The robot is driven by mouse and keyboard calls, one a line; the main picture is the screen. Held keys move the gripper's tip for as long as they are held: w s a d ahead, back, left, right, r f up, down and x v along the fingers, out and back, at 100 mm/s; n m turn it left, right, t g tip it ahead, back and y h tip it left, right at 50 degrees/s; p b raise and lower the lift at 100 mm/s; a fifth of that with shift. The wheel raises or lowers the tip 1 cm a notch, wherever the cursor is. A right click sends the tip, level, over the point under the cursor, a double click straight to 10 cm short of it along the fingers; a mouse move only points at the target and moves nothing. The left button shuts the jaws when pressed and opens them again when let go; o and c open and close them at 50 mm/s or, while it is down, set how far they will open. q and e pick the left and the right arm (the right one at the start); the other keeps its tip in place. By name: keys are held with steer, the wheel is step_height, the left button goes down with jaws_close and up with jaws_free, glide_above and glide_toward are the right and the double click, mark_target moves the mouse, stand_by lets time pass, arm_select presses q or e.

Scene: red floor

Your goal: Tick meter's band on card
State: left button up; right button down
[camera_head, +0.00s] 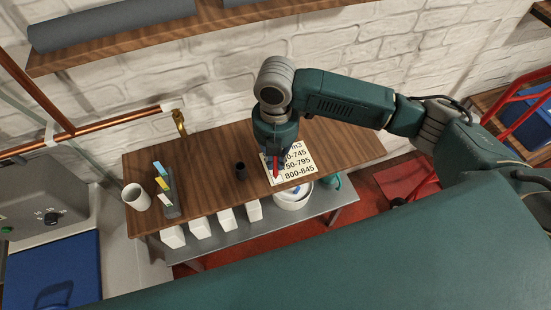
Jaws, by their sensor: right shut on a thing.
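A cream card (304,179) with black printed number ranges lies on the wooden shelf. Its readable lines are "50-795" and "800-845"; the top line ends in "m3", and the line below it ends in "-745". My right gripper (274,154) is above the card's left side and hides part of the print. It is shut on a red pen (275,171), which points down at the card's left part. I cannot tell whether the tip touches, and I see no clear tick. I cannot make out a meter reading. My left gripper is out of view.
Further left are a grey holder (173,196) with coloured strips and a white mug (136,197). White blocks (199,228) and a white bowl (292,199) sit on the lower metal shelf.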

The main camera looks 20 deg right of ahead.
stand_by(0.3)
steer(key=shift+f, duration=0.3)
stand_by(0.7)
steer(key=shift+d+p, duration=0.55)
steer(key=shift+d, duration=0.05)
stand_by(0.5)
steer(key=shift+a+p, duration=0.5)
stand_by(0.6)
step_height(320, 180, up, 5)
steer(key=p, duration=0.5)
steer(key=shift+p, duration=0.4)
stand_by(0.4)
